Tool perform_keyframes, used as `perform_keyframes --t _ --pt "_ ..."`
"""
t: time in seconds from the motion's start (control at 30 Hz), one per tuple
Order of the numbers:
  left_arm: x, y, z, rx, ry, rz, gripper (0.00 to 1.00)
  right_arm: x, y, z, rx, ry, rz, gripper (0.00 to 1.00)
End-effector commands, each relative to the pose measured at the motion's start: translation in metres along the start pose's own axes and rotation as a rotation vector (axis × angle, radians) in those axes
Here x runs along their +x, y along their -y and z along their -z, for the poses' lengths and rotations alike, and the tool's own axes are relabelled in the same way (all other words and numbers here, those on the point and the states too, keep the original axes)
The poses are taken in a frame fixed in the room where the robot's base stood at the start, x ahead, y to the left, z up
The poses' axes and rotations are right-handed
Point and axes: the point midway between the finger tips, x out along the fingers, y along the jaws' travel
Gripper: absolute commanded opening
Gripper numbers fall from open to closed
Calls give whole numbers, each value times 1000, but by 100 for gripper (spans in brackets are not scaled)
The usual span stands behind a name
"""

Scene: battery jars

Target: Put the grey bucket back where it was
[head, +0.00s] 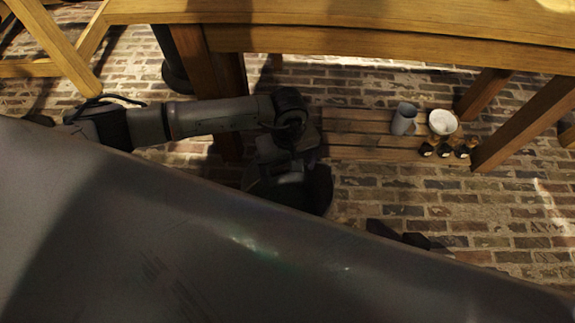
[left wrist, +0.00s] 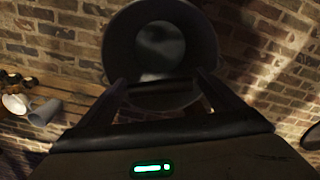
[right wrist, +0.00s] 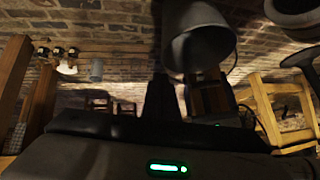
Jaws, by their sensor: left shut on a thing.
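The grey bucket (left wrist: 112,45) fills the upper middle of the left wrist view, its open mouth facing the camera. My left gripper (left wrist: 165,90) is shut on its near rim. In the head view the bucket (head: 318,190) hangs dark and partly hidden below my left gripper (head: 290,168), near the table leg. The bucket (right wrist: 200,45) also shows at the top of the right wrist view, apart from my right gripper (right wrist: 172,92). The right fingers are dark there, and their gap is unclear. In the head view most of the right arm is hidden.
A low slatted wooden platform (head: 350,140) stands on the brick floor. On it are a smaller grey cup (head: 403,119), a white bowl (head: 442,122) and several small dark jars (head: 444,151). A wooden table (head: 400,40) and its legs border the space. The platform's left part is bare.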

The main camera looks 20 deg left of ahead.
Motion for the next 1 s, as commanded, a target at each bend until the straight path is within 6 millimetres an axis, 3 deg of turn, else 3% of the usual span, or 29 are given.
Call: perform_keyframes --t 0.03,0.1,0.47,0.8,1.0 --pt "1 0 0 0 0 0 91 0 1 0 1 -1 3 0" --pt "1 0 0 -1 0 0 100 0 1 0 1 -1 3 0" --pt "-8 0 1 0 -2 -1 100 -6 0 7 -4 -13 -4 0" --pt "-78 -1 1 1 -2 -3 100 -18 -8 6 42 -66 -48 0" --pt "-110 0 1 0 -2 -1 100 -24 -11 8 55 -96 -65 0"
